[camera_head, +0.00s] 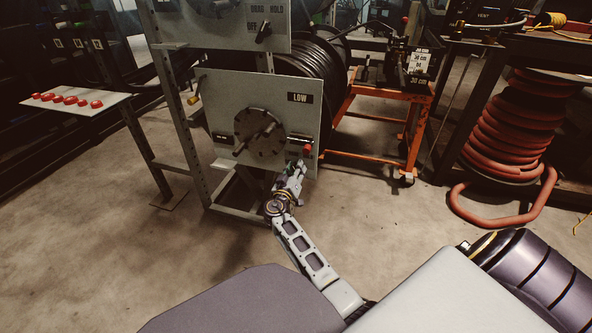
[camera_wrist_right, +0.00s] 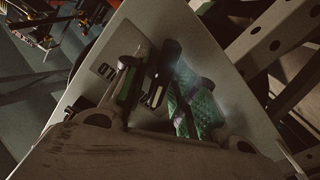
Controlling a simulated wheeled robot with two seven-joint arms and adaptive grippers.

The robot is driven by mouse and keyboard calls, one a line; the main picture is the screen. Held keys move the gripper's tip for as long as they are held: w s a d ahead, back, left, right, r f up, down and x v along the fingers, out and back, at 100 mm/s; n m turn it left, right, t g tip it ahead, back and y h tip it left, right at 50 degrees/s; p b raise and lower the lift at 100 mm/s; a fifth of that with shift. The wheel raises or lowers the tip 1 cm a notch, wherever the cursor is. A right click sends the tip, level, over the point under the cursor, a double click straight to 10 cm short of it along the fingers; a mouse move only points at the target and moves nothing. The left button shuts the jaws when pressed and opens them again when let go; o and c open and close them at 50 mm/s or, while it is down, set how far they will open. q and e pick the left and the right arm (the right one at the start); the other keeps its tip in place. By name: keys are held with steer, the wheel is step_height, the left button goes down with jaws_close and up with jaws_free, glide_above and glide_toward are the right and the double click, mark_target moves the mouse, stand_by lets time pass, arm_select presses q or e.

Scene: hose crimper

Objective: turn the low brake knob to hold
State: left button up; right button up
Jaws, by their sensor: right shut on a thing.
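The low brake panel (camera_head: 230,95), a grey plate with a LOW label (camera_head: 299,98), hangs on the rack's lower part. A round dark hub (camera_head: 258,132) sits at its middle. My right gripper (camera_head: 298,168) is at the panel's lower right corner and covers the knob in the head view. In the right wrist view, the black low brake knob (camera_wrist_right: 160,75) with a pale line stands between the fingers of my right gripper (camera_wrist_right: 152,85), which are shut on it. My left gripper is not in view.
An upper panel (camera_head: 225,28) with a black knob (camera_head: 263,33) and OFF, DRAG, HOLD marks is above. A red-tipped part (camera_head: 307,149) is close by my right gripper. An orange cart (camera_head: 385,135) stands behind, right. A red hose coil (camera_head: 515,125) is far right. The front floor is clear.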

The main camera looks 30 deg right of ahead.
steer(key=m, duration=0.5)
steer(key=shift+s+d+r+m, duration=0.1)
steer(key=shift+s+m, duration=0.05)
steer(key=shift+m, duration=0.25)
steer(key=m, duration=0.5)
steer(key=shift+s+d+m, duration=0.15)
steer(key=shift+m, duration=0.15)
stand_by(0.3)
steer(key=o, duration=0.7)
steer(key=v, duration=1.2)
